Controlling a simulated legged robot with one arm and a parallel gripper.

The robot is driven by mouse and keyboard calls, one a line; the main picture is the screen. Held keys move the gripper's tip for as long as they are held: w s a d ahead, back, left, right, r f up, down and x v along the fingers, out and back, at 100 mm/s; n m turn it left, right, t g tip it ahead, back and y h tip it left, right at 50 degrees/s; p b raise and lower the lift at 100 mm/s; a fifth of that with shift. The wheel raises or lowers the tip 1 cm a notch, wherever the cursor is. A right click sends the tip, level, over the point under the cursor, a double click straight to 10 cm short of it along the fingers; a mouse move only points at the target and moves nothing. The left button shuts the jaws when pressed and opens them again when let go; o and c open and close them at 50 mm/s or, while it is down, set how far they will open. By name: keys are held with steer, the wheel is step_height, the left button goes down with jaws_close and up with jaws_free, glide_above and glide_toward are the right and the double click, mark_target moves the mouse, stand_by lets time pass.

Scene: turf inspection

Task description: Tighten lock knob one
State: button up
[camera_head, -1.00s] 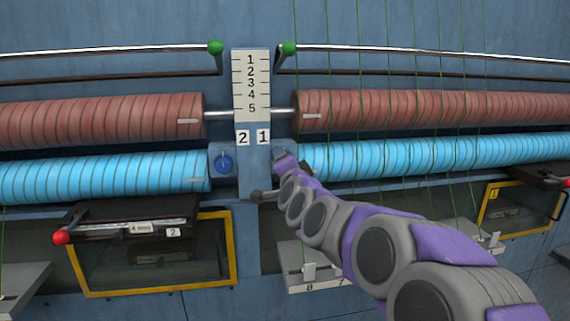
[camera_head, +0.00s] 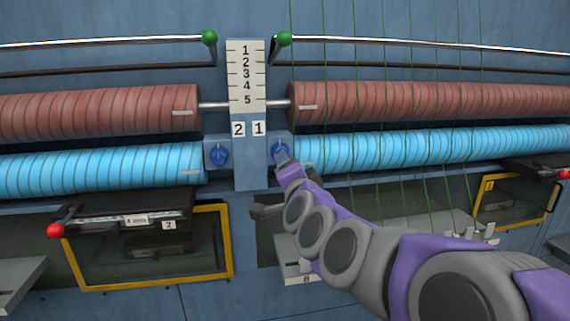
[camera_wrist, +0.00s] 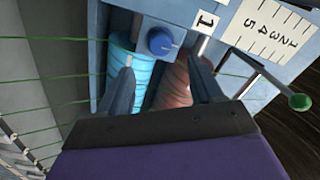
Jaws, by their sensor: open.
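Lock knob one is the blue round knob (camera_head: 280,148) below the label "1" (camera_head: 259,128), on the right side of the central post. In the wrist view the same knob (camera_wrist: 162,41) shows whole, close to the label "1" (camera_wrist: 206,19). My gripper (camera_wrist: 163,72) is open and empty, its two dark fingers pointing toward the knob, with the knob ahead of the gap between them. The fingers look apart from the knob. In the head view my arm reaches up from the lower right and its end is just below and right of the knob.
A second blue knob (camera_head: 217,155) sits left of the post under label "2" (camera_head: 238,129). The scale plate (camera_head: 246,76), red rollers (camera_head: 100,112), blue rollers (camera_head: 95,169) and green threads (camera_head: 414,100) surround the post. A green-tipped lever (camera_head: 285,39) is above. Yellow-framed windows (camera_head: 229,245) are below.

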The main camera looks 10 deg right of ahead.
steer(key=s, duration=0.7)
steer(key=shift+s, duration=0.35)
steer(key=s+a+f+n+g+y+b, duration=0.1)
steer(key=s+a+f+n+g+b, duration=0.2)
steer(key=f, duration=0.6)
steer(key=s+a+f+n+g+y+b, duration=0.1)
steer(key=s+f+n+g+b, duration=0.25)
steer(key=f, duration=0.55)
steer(key=s+a+f+n+g+y+b, duration=0.1)
steer(key=s+a+f+n+g, duration=0.15)
steer(key=s+f, duration=0.5)
steer(key=s+d+f+n+g+h+b, duration=0.1)
steer(key=s+d+f+g+b, duration=0.1)
steer(key=s+f+g, duration=0.3)
steer(key=s+d+f+n+g+h+b, duration=0.2)
steer(key=s+d+f+g, duration=0.3)
steer(key=s+f, duration=0.6)
steer(key=s+b, duration=0.1)
steer(key=s, duration=0.4)
steer(key=shift+s+f+g+b, duration=0.2)
steer(key=shift+f+g+b, duration=0.1)
steer(key=shift+g, duration=0.1)
steer(key=shift+a, duration=0.1)
